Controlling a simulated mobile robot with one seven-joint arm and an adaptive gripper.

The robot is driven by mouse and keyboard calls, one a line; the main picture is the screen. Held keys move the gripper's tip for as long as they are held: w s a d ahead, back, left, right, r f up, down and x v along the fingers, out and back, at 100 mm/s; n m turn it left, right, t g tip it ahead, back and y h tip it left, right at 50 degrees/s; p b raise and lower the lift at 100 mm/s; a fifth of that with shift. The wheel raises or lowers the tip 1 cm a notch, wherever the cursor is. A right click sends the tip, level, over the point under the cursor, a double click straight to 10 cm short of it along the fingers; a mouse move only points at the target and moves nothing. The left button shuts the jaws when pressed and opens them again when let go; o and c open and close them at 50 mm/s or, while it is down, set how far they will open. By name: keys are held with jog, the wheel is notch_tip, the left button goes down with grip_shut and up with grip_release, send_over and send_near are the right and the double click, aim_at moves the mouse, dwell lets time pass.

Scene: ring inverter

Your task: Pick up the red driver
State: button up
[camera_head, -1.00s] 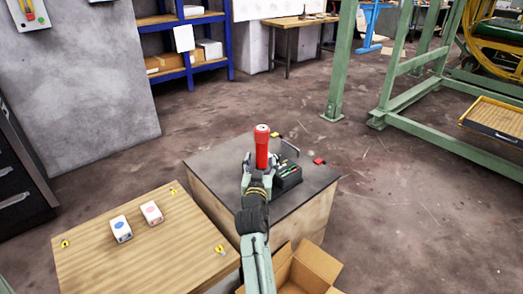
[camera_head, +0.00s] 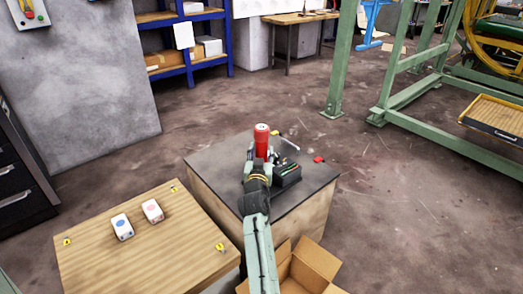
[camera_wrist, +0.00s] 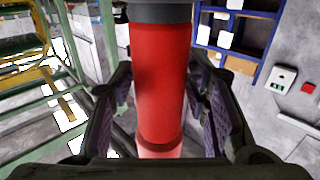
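The red driver (camera_head: 262,141) stands upright above the dark tabletop, with a pale top end. Its lower part is hidden behind my gripper in the head view. My gripper (camera_head: 260,160) is right at the driver, with a finger on each side. In the wrist view, the red driver (camera_wrist: 162,85) fills the space between the two fingers of my gripper (camera_wrist: 162,110). Narrow gaps seem to show between the finger pads and the driver, so the gripper looks open around it.
A black tool holder (camera_head: 287,175) sits just right of my gripper on the dark-topped table (camera_head: 217,160). A small red item (camera_head: 318,159) lies near that table's right edge. A lower wooden table (camera_head: 130,260) at left bears two white blocks. An open cardboard box (camera_head: 318,268) stands in front.

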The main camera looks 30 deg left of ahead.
jog(key=c, duration=0.9)
jog(key=shift+r, duration=0.2)
grip_shut()
